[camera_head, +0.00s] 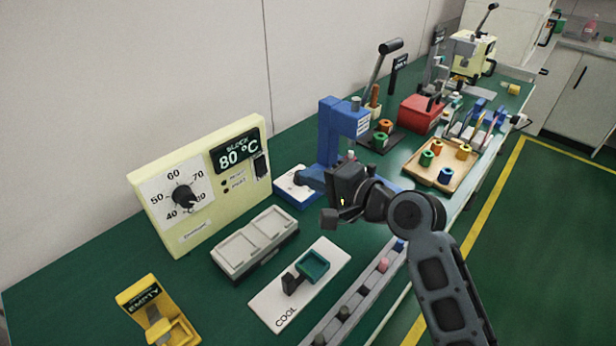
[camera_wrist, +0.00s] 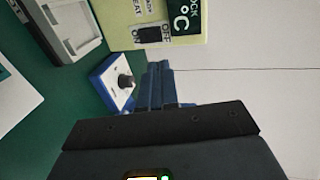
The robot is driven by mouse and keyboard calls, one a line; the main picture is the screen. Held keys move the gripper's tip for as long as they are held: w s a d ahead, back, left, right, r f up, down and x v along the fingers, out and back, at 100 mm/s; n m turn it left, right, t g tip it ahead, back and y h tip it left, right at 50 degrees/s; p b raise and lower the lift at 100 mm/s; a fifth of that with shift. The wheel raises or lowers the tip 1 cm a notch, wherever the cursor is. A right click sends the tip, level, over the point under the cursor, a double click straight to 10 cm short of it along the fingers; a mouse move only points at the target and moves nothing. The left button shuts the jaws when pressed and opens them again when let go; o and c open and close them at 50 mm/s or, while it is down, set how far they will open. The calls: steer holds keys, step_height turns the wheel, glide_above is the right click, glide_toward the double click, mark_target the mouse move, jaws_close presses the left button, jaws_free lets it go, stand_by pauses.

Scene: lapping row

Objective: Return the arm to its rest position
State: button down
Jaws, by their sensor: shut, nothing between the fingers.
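My arm (camera_head: 440,270) reaches in from the lower right of the head view, over the front of the green bench. My gripper (camera_head: 338,205) is at its end, above the bench in front of the blue press (camera_head: 335,145). The fingers are small and dark there, shut, with nothing seen between them. In the wrist view the dark gripper body fills the lower part, and the blue press (camera_wrist: 157,85) shows just beyond it. Part of the bench and the press base are hidden behind the arm.
A cream panel (camera_head: 205,235) reading 80 °C stands at the left. A grey two-plate block (camera_head: 255,243), a white COOL plate (camera_head: 320,285) and a yellow EMPTY holder (camera_head: 160,312) lie in front. A wooden tray (camera_head: 425,172) with coloured spools is behind the arm. Open floor (camera_head: 545,255) lies right.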

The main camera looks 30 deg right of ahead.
stand_by(0.4)
steer(key=s+f+n+h, duration=0.1)
steer(key=s+f, duration=0.2)
steer(key=s, duration=0.4)
steer(key=s+f+n+h, duration=0.1)
steer(key=s+f+n, duration=0.1)
steer(key=s, duration=0.5)
steer(key=s+f+n+h, duration=0.2)
steer(key=s+f, duration=0.1)
steer(key=s, duration=0.3)
steer(key=shift+s+d+f, duration=0.1)
steer(key=shift+s+f, duration=0.25)
steer(key=shift+s, duration=0.05)
steer(key=s+a+r+n, duration=0.1)
steer(key=s+r+n, duration=0.3)
steer(key=s, duration=0.6)
steer(key=s+a+r+n, duration=0.1)
steer(key=s+r+n, duration=0.4)
steer(key=s, duration=0.5)
steer(key=shift+s+a+h, duration=0.25)
steer(key=shift+a+h, duration=0.05)
steer(key=shift+a, duration=0.05)
